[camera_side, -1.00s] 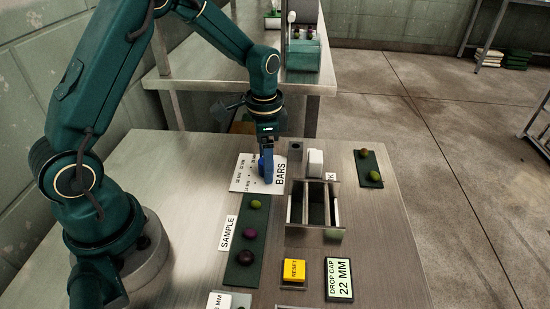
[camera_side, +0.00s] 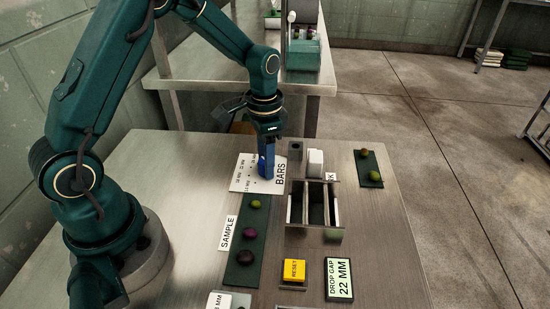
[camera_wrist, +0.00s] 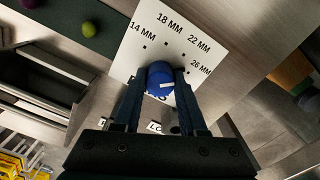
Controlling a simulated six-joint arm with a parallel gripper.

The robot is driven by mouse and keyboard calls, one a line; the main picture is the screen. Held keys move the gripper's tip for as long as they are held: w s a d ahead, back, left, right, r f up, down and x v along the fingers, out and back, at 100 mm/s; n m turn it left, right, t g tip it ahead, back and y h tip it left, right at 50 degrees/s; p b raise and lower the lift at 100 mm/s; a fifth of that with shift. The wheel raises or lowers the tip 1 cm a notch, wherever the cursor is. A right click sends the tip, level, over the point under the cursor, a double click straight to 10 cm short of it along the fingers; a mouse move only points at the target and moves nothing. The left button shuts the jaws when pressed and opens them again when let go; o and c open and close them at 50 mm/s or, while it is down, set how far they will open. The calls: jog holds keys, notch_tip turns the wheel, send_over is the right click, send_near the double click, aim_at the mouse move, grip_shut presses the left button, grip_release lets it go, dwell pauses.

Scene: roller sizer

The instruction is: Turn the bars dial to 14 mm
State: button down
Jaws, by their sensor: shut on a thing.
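The bars dial (camera_wrist: 160,79) is a round blue knob with a white pointer mark, on a white plate (camera_wrist: 125,65) printed 14, 18, 22 and 26 MM. My gripper (camera_wrist: 157,92) is shut on the dial, one finger on each side, in the wrist view. The white mark lies toward the right, on the side of the 26 MM label; its exact setting is hard to read. In the side view my gripper (camera_side: 267,165) stands upright over the BARS plate (camera_side: 243,182) and mostly hides the dial. The drop gap display (camera_side: 339,280) reads 22 MM.
A dark sample strip (camera_side: 240,272) with several small round fruits lies in front of the plate. A metal divided bin (camera_side: 331,212) stands to the right. A yellow RESET button (camera_side: 294,270) sits nearer the front. Another dark strip (camera_side: 363,160) with fruits lies at back right.

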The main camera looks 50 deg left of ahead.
jog(key=n, duration=2.1)
jog(key=shift+n, duration=0.4)
jog(key=shift+c, duration=2.3)
grip_release()
jog(key=shift+r, duration=2.6)
